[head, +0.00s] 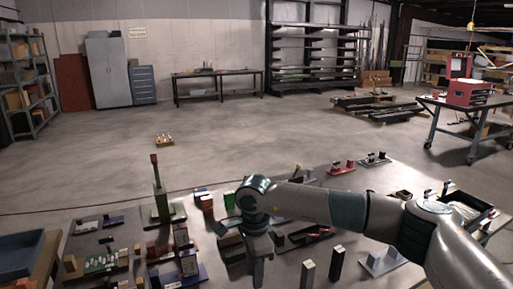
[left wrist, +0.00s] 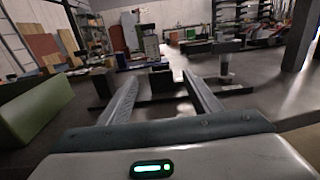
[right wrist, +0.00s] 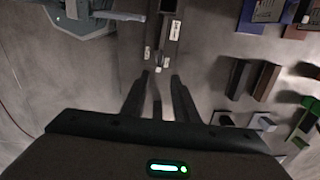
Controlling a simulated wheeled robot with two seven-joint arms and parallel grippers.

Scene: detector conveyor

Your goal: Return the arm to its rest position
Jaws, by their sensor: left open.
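My right arm enters the head view from the right, bends at a teal joint, and its gripper (head: 258,272) points down over the crowded tabletop (head: 228,276). In the right wrist view, my right gripper (right wrist: 160,76) has its fingertips close together with a narrow dark gap. I cannot tell whether anything thin sits between them. My left gripper does not show in the head view. In the left wrist view, my left gripper (left wrist: 160,78) has its fingers wide apart, with nothing held between them.
A blue bin (head: 22,250) is at the left. A green block (left wrist: 35,108) lies beside my left gripper. The floor behind is mostly clear.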

